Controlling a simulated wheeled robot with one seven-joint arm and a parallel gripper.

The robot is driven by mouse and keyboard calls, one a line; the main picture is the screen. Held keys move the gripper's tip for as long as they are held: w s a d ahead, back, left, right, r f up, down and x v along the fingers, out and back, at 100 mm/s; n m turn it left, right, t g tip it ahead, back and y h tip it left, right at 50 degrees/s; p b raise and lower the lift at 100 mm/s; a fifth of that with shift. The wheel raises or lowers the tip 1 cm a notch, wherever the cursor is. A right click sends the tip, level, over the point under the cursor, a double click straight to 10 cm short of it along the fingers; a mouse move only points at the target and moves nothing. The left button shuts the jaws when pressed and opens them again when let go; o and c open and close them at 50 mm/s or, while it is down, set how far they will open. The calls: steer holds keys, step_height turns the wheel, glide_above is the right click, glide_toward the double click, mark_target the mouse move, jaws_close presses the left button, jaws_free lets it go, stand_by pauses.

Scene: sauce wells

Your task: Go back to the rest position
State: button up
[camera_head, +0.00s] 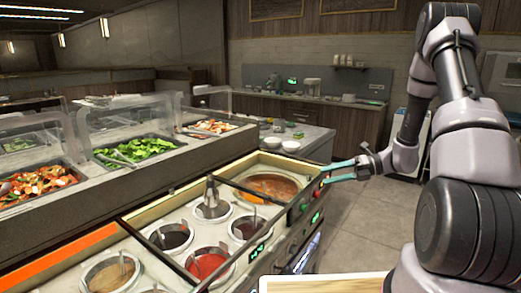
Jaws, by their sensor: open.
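My gripper (343,172) is in the head view, right of the sauce counter, at the end of my bent arm. Its two teal fingers are spread apart with nothing between them. The fingertips are near the right front edge of the counter, by the large well of orange-brown sauce (271,186). I cannot tell whether they touch the counter edge. My arm rises on the right side of the picture and folds down to the gripper.
The counter (112,232) holds several round wells, including a red sauce (206,264) and a dark sauce (170,237). A metal vessel (211,199) stands among them. Glass-covered food trays (135,150) lie behind. A wooden board (325,284) is at the bottom. Open floor (375,215) lies right of the counter.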

steer(key=s+r+n+t+h, duration=0.2)
steer(key=s+r+n+h, duration=0.4)
steer(key=s+r+n, duration=0.5)
steer(key=s+d+r+n+t+h, duration=0.1)
steer(key=s+r+n+t+h, duration=0.2)
steer(key=r+n, duration=1.4)
steer(key=s+r+h, duration=0.1)
steer(key=s+h, duration=0.2)
steer(key=s, duration=0.4)
steer(key=shift+s+d, duration=0.2)
steer(key=shift+s, duration=0.15)
